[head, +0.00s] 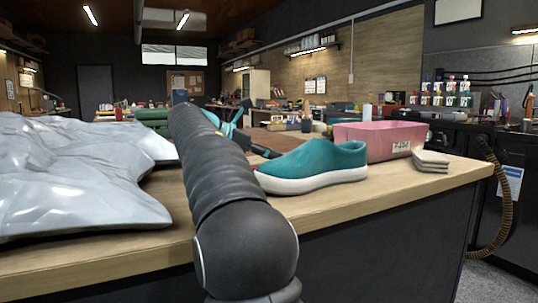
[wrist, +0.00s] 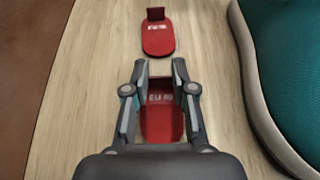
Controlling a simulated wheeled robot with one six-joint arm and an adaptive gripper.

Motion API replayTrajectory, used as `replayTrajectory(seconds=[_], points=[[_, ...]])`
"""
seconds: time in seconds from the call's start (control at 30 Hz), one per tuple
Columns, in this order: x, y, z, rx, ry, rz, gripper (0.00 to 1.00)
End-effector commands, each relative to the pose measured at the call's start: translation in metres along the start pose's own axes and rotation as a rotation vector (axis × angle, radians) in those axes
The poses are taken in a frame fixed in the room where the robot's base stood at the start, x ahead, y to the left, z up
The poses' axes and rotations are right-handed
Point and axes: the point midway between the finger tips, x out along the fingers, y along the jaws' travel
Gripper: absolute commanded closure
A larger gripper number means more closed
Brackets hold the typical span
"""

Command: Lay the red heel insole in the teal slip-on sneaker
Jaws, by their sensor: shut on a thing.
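A red heel insole (wrist: 161,122) with pale lettering sits between the fingers of my gripper (wrist: 160,76) in the wrist view. The gripper is shut on it near its far end; its near end is partly hidden by the gripper body. I cannot tell whether it is clear of the table. The teal slip-on sneaker (head: 318,163) with a white sole stands upright on the bench in the head view, right of my arm. Its side also shows in the wrist view (wrist: 292,70), right of and apart from the gripper. The insole is hidden in the head view.
A second red insole (wrist: 158,38) lies just beyond my gripper. A pink bin (head: 375,142) stands behind the sneaker, with folded cloths (head: 430,161) at its right. A grey crumpled sheet (head: 70,175) covers the bench's left. Bare wood (wrist: 95,65) lies left of the gripper.

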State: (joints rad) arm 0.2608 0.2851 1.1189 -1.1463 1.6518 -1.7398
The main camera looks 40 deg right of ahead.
Motion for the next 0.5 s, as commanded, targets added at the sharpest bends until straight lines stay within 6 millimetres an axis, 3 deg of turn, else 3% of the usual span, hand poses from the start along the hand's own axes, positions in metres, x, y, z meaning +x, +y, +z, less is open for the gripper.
replayTrajectory(seconds=[0.03, 0.1, 0.5], points=[[0.0001, -0.0001, -0.0002, 0.0, 0.0, 0.0, 0.67], [0.0001, -0.0001, -0.0001, 0.0, 0.0, 0.0, 0.5], [-0.0016, 0.0, 0.0035, 0.003, 0.0, 0.001, 0.5]])
